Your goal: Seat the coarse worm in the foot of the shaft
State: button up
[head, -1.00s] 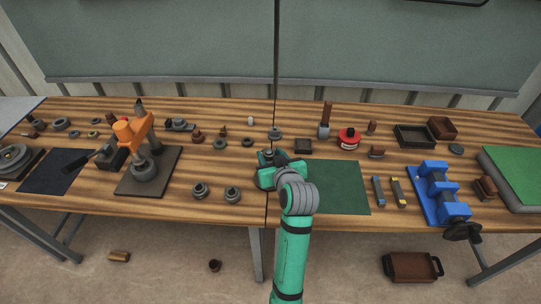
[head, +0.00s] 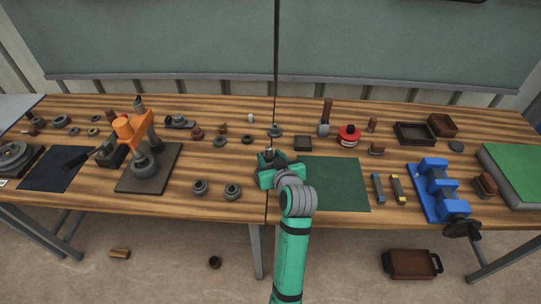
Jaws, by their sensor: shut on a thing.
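The screw press stands at the left of the bench in the head view, with an orange frame (head: 139,124) on a dark base plate (head: 162,176). The foot of its shaft cannot be made out. My gripper (head: 267,157) is at mid-bench, left of the green mat and well to the right of the press. It is shut on a small dark grey part (head: 266,154), mostly hidden by the gripper. I cannot tell whether this is the coarse worm. Two grey ringed parts, a left one (head: 200,187) and a right one (head: 232,191), sit on the wood between press and gripper.
A green mat (head: 335,185) lies right of my gripper. A blue vise (head: 440,190) stands farther right. A red tin (head: 349,135) and several small parts are along the back. A dark mat (head: 57,170) lies left of the press. The wood near the front middle is mostly clear.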

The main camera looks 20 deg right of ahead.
jog(key=shift+f, duration=0.75)
jog(key=o, duration=1.4)
jog(key=shift+s, duration=0.1)
jog(key=v, duration=1)
jog(key=shift+s+r, duration=0.25)
